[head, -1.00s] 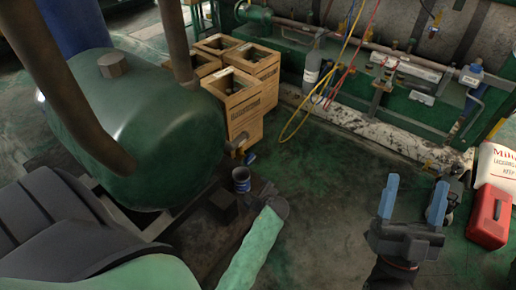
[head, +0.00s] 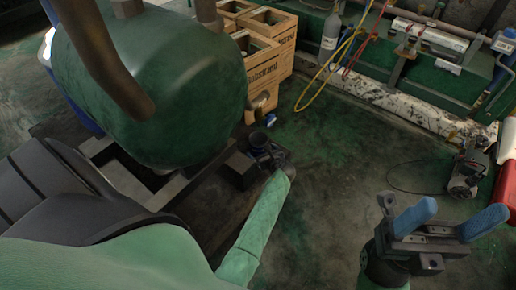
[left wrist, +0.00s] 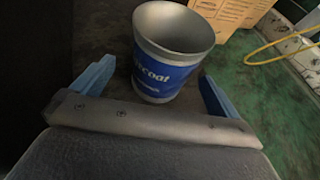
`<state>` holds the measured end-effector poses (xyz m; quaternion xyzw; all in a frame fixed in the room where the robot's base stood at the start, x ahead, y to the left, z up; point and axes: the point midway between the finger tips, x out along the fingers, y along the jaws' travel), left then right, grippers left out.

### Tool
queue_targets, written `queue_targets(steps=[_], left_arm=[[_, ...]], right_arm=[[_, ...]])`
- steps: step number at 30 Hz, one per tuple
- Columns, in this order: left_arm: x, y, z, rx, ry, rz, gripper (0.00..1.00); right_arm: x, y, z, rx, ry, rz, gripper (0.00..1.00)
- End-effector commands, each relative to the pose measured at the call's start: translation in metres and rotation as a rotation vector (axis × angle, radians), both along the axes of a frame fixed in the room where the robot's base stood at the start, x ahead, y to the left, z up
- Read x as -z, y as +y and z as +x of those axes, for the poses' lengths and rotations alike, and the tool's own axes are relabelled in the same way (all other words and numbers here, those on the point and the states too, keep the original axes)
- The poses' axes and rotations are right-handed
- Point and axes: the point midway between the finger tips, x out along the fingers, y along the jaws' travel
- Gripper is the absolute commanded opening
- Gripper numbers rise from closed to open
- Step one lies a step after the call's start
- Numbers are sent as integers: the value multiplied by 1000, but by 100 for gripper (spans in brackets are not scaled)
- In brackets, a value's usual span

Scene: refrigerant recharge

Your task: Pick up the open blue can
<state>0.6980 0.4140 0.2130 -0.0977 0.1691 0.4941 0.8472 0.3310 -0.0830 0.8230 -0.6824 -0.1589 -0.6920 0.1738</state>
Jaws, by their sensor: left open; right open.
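The open blue can (left wrist: 170,55) is large in the left wrist view, upright, with a bare metal inside and a blue label. My left gripper (left wrist: 155,90) is open, with one blue finger on each side of the can's near part and gaps visible beside it. In the head view the can (head: 258,142) is small and partly hidden by my left gripper (head: 270,158) at the end of the green-sleeved arm. My right gripper (head: 447,222) is open and empty above the floor at the right.
A large green tank (head: 150,85) stands left of the can, with a dark block (head: 238,170) close by. Wooden crates (head: 268,60) stand behind. A yellow hose (head: 322,80) hangs to the floor. The middle floor is clear, and a small pump (head: 466,178) stands at right.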

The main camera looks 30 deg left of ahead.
Motion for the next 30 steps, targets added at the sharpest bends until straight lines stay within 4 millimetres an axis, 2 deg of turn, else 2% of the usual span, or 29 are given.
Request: queue_targets(steps=[6,10,19,27,28,30], left_arm=[[11,20,15,-2,-2,1,99],[15,33,23,-1,-2,0,99],[15,38,25,-1,-2,-1,97],[15,38,25,-1,-2,-1,44],[15,38,25,-1,-2,-1,40],[15,38,25,0,-2,0,40]], right_arm=[[20,3,1,7,8,-24,69],[27,6,1,14,12,-39,69],[27,7,2,16,19,-45,69],[27,6,2,16,17,-44,69],[27,6,2,16,16,-45,69],[27,6,2,15,15,-45,69]])
